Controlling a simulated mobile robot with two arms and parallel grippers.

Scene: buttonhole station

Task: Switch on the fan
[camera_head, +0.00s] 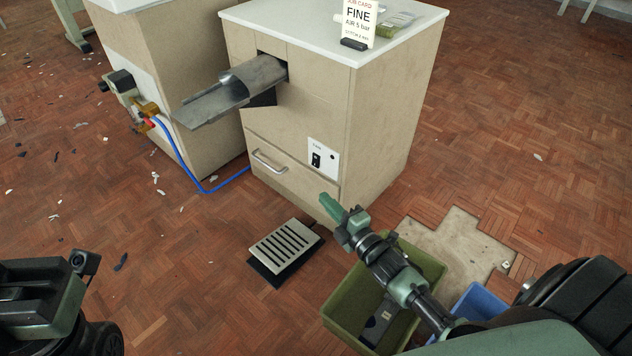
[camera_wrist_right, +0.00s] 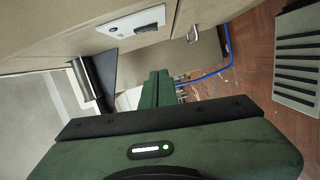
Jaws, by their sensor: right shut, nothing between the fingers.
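The switch panel (camera_head: 323,157) is a white plate low on the front of the beige cabinet, with a black rocker switch (camera_head: 316,160) and a small dark round spot. The panel (camera_wrist_right: 118,24) and rocker (camera_wrist_right: 147,28) also show near the top of the right wrist view. I cannot tell the rocker's position. My right gripper (camera_head: 327,204) is shut and empty, below and in front of the panel and apart from it. Its green fingers (camera_wrist_right: 157,88) point forward in the wrist view. Part of my left arm shows at lower left; its gripper fingers are not visible.
A metal chute (camera_head: 225,95) sticks out of the cabinet above a drawer handle (camera_head: 268,162). A slotted foot pedal (camera_head: 286,248) lies on the floor. A green crate (camera_head: 423,262) and a blue bin (camera_head: 478,302) stand beneath my right arm. A blue hose (camera_head: 190,170) runs left.

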